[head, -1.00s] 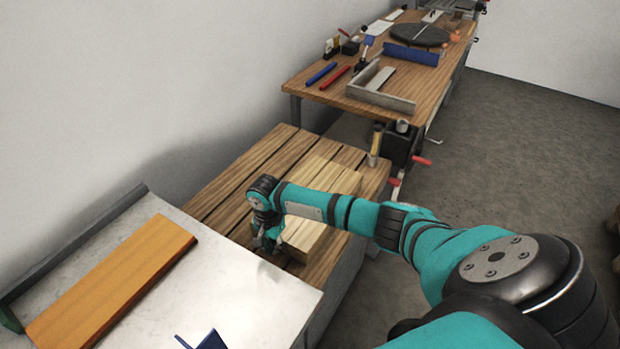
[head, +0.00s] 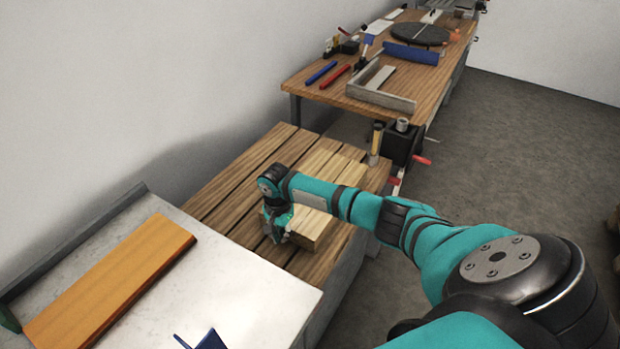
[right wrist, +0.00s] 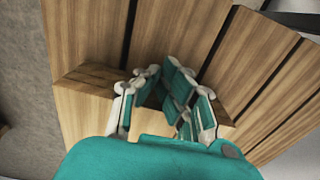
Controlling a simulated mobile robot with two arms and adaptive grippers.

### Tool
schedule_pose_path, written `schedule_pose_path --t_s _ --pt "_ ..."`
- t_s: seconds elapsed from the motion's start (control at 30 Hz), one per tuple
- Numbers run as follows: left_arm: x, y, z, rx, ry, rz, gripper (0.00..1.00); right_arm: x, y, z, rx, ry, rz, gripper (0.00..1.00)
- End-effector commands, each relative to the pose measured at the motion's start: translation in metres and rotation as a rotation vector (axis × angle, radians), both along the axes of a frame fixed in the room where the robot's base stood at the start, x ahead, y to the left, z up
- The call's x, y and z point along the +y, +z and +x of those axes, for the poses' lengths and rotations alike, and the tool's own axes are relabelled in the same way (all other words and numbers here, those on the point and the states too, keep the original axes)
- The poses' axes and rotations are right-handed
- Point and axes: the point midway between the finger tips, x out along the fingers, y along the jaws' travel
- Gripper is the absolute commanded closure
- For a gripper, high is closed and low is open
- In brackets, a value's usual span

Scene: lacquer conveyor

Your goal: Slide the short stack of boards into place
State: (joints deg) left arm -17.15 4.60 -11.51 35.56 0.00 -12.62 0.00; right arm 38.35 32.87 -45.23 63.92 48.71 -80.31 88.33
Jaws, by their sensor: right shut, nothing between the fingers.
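The short stack of boards (head: 319,230) is pale wood and lies on a slatted wooden bench (head: 245,180). My arm hides part of it in the head view. My right gripper (head: 277,232) is shut and empty, low over the slats at the near left end of the stack. In the right wrist view its fingertips (right wrist: 168,85) point down beside the stack (right wrist: 80,118), whose darker end face shows next to them. The fingers look very near or against that end; contact is not clear. My left gripper is not in view.
An orange board (head: 115,280) lies on the pale metal table (head: 240,300) at the near left. A wooden workbench (head: 420,85) with tools and a grey tray (head: 385,100) stands beyond. A dark vise-like block (head: 402,145) with red handles sits at the slatted bench's far edge.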

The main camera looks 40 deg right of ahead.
Motion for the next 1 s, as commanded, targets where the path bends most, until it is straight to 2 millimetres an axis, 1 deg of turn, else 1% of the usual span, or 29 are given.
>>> schedule_pose_path --t_s 0.1,1.0 --pt "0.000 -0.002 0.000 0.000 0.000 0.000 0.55 -0.007 0.000 0.002 -0.001 -0.002 -0.004 1.00" --pt "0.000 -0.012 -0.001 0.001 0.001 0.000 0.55 -0.041 0.000 0.014 -0.001 -0.003 -0.004 1.00"
